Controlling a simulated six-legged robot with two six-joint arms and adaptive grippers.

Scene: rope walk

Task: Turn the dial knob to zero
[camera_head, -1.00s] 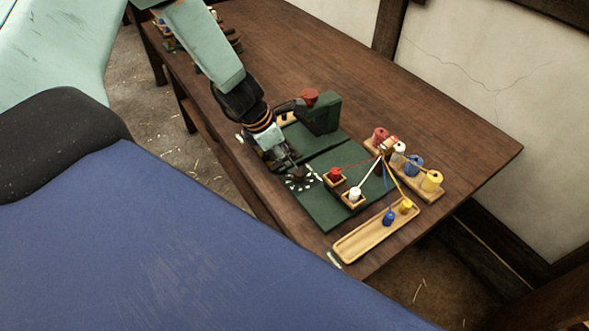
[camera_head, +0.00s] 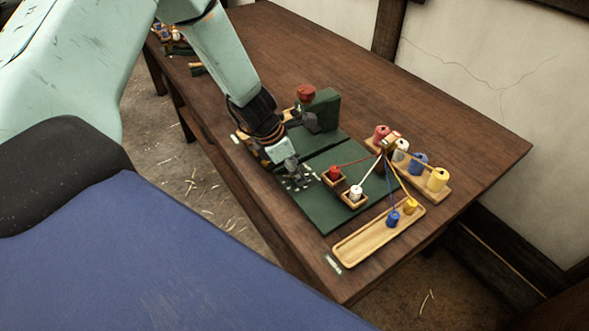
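The dial shows as a patch of white marks (camera_head: 300,184) on the near left part of the dark green board (camera_head: 328,210). Its knob is hidden or cannot be told apart from the dark gripper parts over it. My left gripper (camera_head: 294,172) comes down from the upper left and is right at the dial, covering part of the marks. Its fingers are small and dark, so I cannot tell whether they are open, shut or touching the knob. The dial's reading is too small to make out. My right gripper is not in view.
Right of the dial are small trays with red (camera_head: 334,174) and white (camera_head: 355,193) spools, strung cords, a spool rack (camera_head: 432,194) and a long wooden tray (camera_head: 368,241). The table's far right is bare.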

